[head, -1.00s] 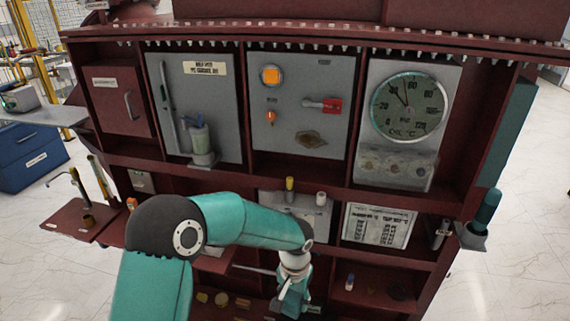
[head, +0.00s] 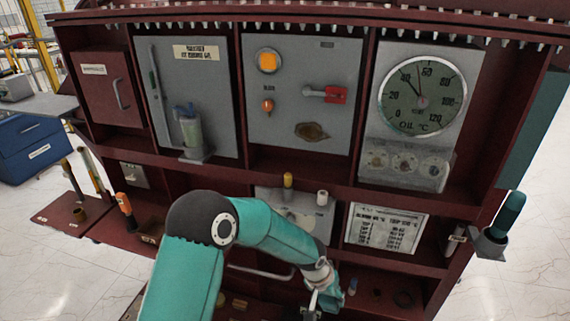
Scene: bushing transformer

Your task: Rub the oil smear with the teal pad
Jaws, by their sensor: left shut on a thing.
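A brown oil smear (head: 312,131) marks the grey panel in the middle bay, below the red-handled switch. My left gripper (head: 323,301) is low at the bottom edge, in front of the lower shelves and well below the smear. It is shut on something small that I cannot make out. I cannot pick out the teal pad with certainty. A dark teal rounded item (head: 510,210) stands in a grey holder on the cabinet's right side, apart from my gripper. My right gripper does not show.
An oil temperature dial (head: 421,95) is right of the smear. A red switch (head: 334,95), an orange lamp (head: 267,61) and an orange knob (head: 267,105) share the smear's panel. A left-bay holder (head: 192,132) juts out. Below are a yellow-capped post (head: 288,181) and a curved handle (head: 262,272).

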